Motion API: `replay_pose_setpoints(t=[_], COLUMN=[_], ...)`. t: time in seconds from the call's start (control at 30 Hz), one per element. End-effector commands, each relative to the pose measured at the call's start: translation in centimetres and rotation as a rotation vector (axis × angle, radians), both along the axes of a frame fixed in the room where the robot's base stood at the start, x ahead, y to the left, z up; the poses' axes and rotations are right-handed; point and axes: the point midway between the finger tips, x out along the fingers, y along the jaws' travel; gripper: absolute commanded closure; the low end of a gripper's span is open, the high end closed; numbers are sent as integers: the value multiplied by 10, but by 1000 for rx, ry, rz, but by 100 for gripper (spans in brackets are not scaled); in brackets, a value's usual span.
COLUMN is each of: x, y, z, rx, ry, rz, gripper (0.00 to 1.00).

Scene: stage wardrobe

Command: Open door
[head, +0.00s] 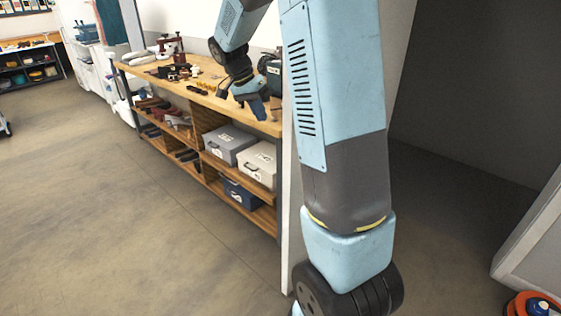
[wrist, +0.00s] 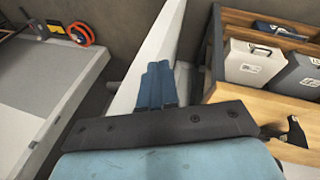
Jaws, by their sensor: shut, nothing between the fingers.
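No door handle can be made out clearly. A white panel (head: 530,235) stands at the lower right of the head view, beyond a dark grey opening. A pale panel (wrist: 50,85) fills the left of the wrist view; I cannot tell whether either is the door. A narrow white upright partition (head: 287,200) stands at the bench's near end, partly behind my arm; it also shows in the wrist view (wrist: 160,40). My gripper (head: 259,108) is shut and empty over the near end of the bench. Its blue fingers (wrist: 156,85) are together in the wrist view, with the partition behind them.
A wooden workbench (head: 205,98) with tools on top and boxes (head: 228,143) on its shelves runs along the left. An orange-rimmed item (head: 535,305) lies at the lower right, on the floor side of the white panel. Open floor (head: 110,220) lies at the left.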

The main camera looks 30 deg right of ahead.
Motion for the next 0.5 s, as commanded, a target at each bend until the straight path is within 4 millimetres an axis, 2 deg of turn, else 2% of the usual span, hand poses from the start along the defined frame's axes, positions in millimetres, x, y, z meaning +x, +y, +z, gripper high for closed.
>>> replay_pose_setpoints(t=[0.03, 0.2, 0.5], x=[12, 46, 87], y=[-3, -15, -30], z=[-14, -54, -118], rx=[-21, -105, -241], ry=[16, 43, 59], rz=[-35, -158, -325], gripper=[100, 100, 100])
